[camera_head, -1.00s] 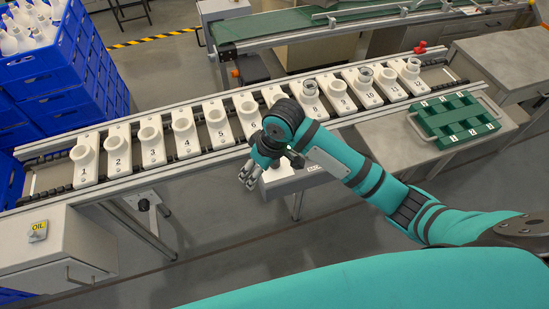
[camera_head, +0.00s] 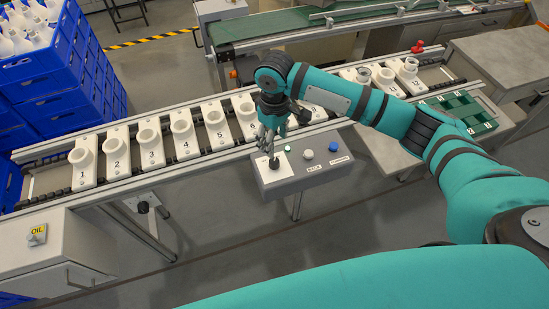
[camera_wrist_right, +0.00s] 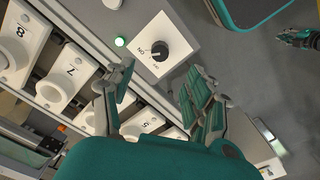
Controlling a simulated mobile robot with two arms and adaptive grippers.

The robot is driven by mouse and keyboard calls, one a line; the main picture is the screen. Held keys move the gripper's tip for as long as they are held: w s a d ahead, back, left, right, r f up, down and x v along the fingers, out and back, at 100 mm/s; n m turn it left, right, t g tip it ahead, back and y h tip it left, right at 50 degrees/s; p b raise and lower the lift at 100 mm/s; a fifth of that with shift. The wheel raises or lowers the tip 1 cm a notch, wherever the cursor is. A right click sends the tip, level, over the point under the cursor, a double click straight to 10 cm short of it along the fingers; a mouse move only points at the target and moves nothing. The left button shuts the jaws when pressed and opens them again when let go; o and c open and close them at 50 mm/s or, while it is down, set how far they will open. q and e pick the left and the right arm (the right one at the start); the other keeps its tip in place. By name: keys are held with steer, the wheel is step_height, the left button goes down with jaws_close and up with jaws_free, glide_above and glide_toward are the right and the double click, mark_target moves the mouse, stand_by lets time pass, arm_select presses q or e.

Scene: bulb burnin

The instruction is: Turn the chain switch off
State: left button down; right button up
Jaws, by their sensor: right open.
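The chain switch (camera_head: 274,164) is a black rotary knob on a white plate at the left end of a grey control box. In the right wrist view the knob (camera_wrist_right: 160,51) shows a pale mark on its face, with an "ON" label beside it. I cannot tell exactly which way it points. My right gripper (camera_head: 269,149) is just above the switch, pointing down, its fingers apart and empty. In the right wrist view its fingers (camera_wrist_right: 160,78) lie on either side below the knob, apart from it. A dark gripper, seemingly my left one (camera_wrist_right: 300,38), shows at the right edge.
The control box (camera_head: 320,177) also carries a green light (camera_head: 287,149), a white button (camera_head: 308,154) and a blue button (camera_head: 334,146). Behind it runs a conveyor with numbered white sockets (camera_head: 150,145). A green tray (camera_head: 484,127) sits on the right. Blue crates (camera_head: 85,65) stand at the left.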

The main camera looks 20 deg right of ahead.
mark_target(274, 161)
step_height(274, 161, down, 10)
steer(key=shift+r, duration=0.1)
stand_by(0.4)
jaws_close()
steer(key=shift+p, duration=0.3)
